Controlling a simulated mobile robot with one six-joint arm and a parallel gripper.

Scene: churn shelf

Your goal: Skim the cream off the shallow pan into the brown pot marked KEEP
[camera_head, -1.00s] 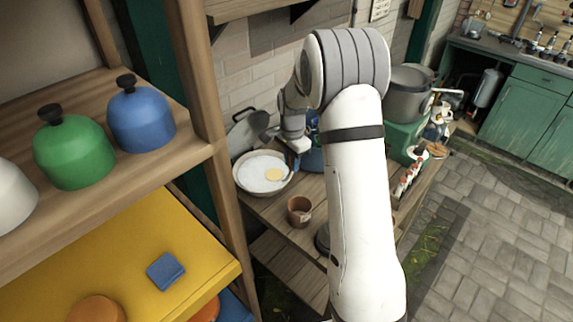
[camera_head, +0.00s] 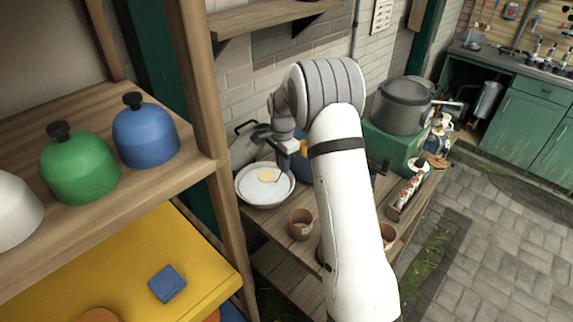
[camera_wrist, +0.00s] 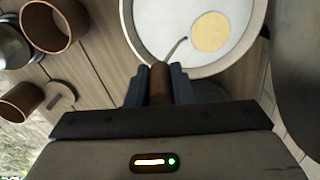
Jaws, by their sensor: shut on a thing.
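The shallow pan (camera_head: 246,199) stands on the wooden bench, with a round pale-yellow cream patch (camera_head: 267,175) on its white contents. The wrist view shows the pan's rim (camera_wrist: 132,38) and the cream (camera_wrist: 211,32) from above. My gripper (camera_head: 287,150) is over the pan's back right side, shut on the brown handle (camera_wrist: 160,90) of a tool. The tool's thin bent metal end reaches over the white surface, beside and apart from the cream. Two brown pots (camera_head: 301,223) (camera_head: 388,234) stand on the bench; no KEEP mark is readable.
A grey pot (camera_head: 402,105) sits on a green box (camera_head: 392,147) to the right. A shelf on the left holds blue (camera_head: 146,135) and green (camera_head: 76,167) domed items. The bench between the pan and the nearer brown pot looks clear.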

